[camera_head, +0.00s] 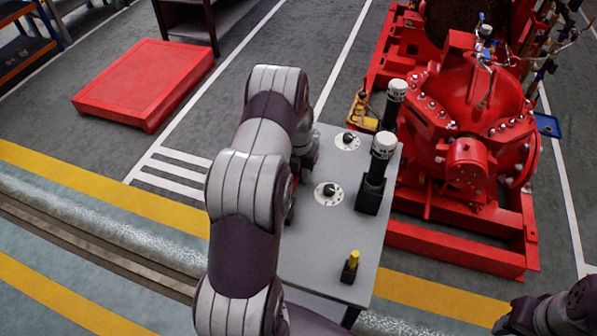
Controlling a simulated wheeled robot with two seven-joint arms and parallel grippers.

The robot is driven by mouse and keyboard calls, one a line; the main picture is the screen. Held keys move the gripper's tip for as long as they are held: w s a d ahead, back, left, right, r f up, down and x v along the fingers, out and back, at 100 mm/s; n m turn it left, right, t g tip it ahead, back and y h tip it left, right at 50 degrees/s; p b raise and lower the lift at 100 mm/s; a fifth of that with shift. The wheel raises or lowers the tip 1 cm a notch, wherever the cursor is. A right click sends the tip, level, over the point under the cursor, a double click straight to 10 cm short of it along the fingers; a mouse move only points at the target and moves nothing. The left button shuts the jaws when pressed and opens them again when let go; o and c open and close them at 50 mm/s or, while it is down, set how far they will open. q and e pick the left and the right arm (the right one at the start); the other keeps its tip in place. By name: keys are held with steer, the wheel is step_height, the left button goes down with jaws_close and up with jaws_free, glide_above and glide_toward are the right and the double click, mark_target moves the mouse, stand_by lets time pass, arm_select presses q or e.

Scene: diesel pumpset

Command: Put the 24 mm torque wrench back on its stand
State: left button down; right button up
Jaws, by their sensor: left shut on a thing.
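My left arm covers the left part of the grey table (320,260). Its gripper (292,205) is low over the left side of the tabletop, mostly hidden by my arm. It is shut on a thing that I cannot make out. Two black upright holders with white cylindrical tops stand along the table's right side, a near one (374,180) and a far one (396,90). I cannot tell which, if either, is the 24 mm wrench's stand. My right arm shows at the bottom right corner, and whether its gripper is open is unclear.
Two white discs with black knobs, one near (327,193) and one far (347,141), lie on the table. A yellow-topped piece in a black holder (351,266) stands at the front. The red pumpset (460,140) is right of the table. A red platform (145,82) is far left.

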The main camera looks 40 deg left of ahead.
arm_select(q)
steer(key=shift+f, duration=0.15)
steer(key=c, duration=0.7)
jaws_free()
step_height(320, 180, up, 13)
steer(key=shift+f+b, duration=0.1)
steer(key=shift+b, duration=0.45)
